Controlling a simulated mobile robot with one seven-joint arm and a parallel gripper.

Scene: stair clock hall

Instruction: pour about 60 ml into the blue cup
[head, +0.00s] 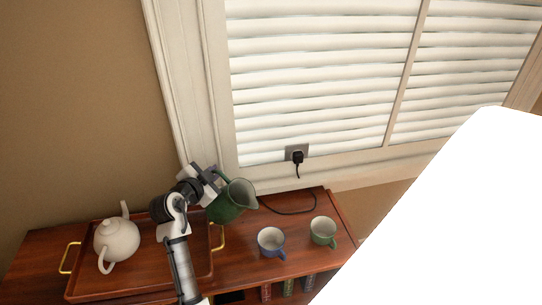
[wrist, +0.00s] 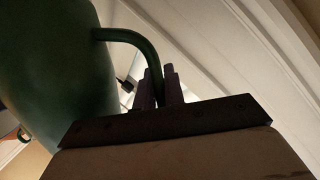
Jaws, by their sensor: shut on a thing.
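My gripper (wrist: 158,88) is shut on the handle of a green jug (head: 233,200). In the wrist view the jug (wrist: 60,70) fills the left side, and its handle runs between my fingers. In the head view the jug is held above the wooden cabinet top, tilted a little with its spout to the right. The blue cup (head: 271,241) stands upright on the cabinet, to the right of and in front of the jug. I see no liquid stream. The liquid level in the jug cannot be made out.
A green cup (head: 323,231) stands right of the blue one. A white teapot (head: 117,238) sits on a wooden tray (head: 140,289) with brass handles at the left. A black plug (head: 298,157) with a cable is behind the cups. A large white shape covers the right.

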